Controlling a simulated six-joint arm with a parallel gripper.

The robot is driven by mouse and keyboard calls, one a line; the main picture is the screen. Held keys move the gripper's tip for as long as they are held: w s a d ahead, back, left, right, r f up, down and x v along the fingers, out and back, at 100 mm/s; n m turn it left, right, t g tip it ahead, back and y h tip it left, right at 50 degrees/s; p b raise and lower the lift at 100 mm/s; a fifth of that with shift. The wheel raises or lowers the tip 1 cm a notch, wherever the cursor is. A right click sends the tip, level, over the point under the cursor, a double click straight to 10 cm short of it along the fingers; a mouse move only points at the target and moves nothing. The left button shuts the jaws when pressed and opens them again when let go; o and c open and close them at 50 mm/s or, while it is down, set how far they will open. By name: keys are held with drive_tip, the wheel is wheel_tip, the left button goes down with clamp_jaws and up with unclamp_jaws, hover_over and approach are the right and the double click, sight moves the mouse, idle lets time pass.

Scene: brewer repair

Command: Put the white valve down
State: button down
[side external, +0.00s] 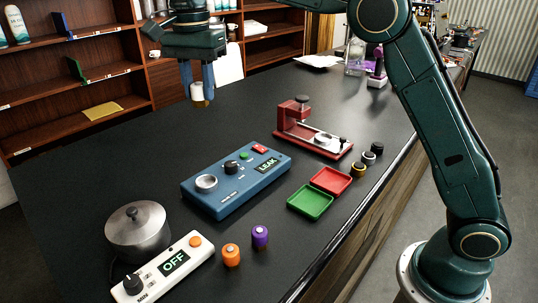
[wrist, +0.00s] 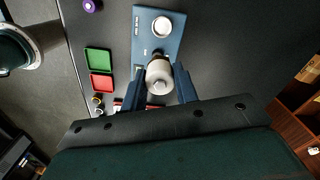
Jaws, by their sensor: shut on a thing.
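In the wrist view the valve (wrist: 158,72) sits between the two blue fingers of my gripper (wrist: 160,85). The blue tester (side external: 235,178) reads LEAK and has a round silver socket and a black knob. A green tray (side external: 300,206) and a red tray (side external: 331,181) lie side by side to its right. Both trays look empty.
An orange valve (side external: 231,255) and a purple valve (side external: 260,237) stand near a white OFF control box (side external: 170,265) and a metal pot (side external: 137,232). The back left table is clear.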

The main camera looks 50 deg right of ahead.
drive_tip(key=s+d, duration=0.4)
drive_tip(key=d, duration=0.3)
drive_tip(key=s+d, duration=0.3)
drive_tip(key=d, duration=0.4)
drive_tip(key=s+d+f, duration=0.3)
drive_tip(key=s+d, duration=0.6)
drive_tip(key=s, duration=0.3)
drive_tip(key=shift+s+f+n, duration=0.35)
drive_tip(key=shift+f+n, duration=0.05)
drive_tip(key=shift+f, duration=0.15)
wheel_tip(320, 180, down, 20)
drive_tip(key=shift+r, duration=0.15)
drive_tip(key=c, duration=1.1)
unclamp_jaws()
